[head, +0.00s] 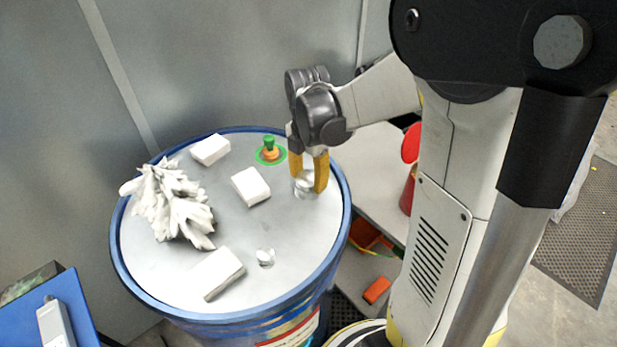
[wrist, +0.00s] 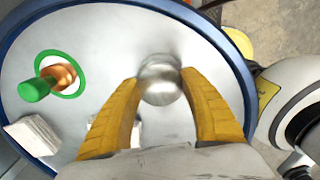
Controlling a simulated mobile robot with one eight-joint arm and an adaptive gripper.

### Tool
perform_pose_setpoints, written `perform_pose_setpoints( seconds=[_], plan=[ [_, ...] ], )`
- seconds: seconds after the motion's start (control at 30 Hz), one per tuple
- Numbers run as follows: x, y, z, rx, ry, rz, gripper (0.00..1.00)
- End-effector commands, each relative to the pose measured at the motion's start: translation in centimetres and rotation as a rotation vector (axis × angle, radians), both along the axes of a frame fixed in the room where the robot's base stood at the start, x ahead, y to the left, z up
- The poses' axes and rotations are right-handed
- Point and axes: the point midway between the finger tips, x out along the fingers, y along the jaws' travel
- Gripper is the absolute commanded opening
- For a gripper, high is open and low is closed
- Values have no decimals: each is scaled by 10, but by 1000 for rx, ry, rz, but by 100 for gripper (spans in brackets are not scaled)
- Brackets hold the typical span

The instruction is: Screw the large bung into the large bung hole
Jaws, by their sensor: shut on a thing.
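The large bung (head: 306,182), a round silver piece, is between the yellow fingertips of my gripper (head: 308,172) at the right side of the drum lid. In the wrist view the bung (wrist: 160,82) shows as a shiny disc between the fingertips of my gripper (wrist: 161,92), which are shut on it from both sides. It is low at the lid (head: 235,270). The large bung hole is not visible; I cannot tell whether the bung sits in it or on its rim, as the bung and fingers cover that spot.
A smaller silver piece (head: 265,257) sits near the lid's front. A green and orange fitting (head: 269,149) in a green ring stands left of my gripper. White blocks (head: 251,187) and a pile of white gloves (head: 170,200) lie on the lid. A grey wall stands behind.

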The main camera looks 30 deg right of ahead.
Motion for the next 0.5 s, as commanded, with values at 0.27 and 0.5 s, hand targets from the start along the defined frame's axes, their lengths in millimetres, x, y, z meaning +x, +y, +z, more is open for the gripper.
perform_pose_setpoints(
  seconds=[0.27,0.5],
  plan=[
    [1,0,0,0,-2,-338,17],
    [1,0,0,0,-2,-368,17]
  ],
)
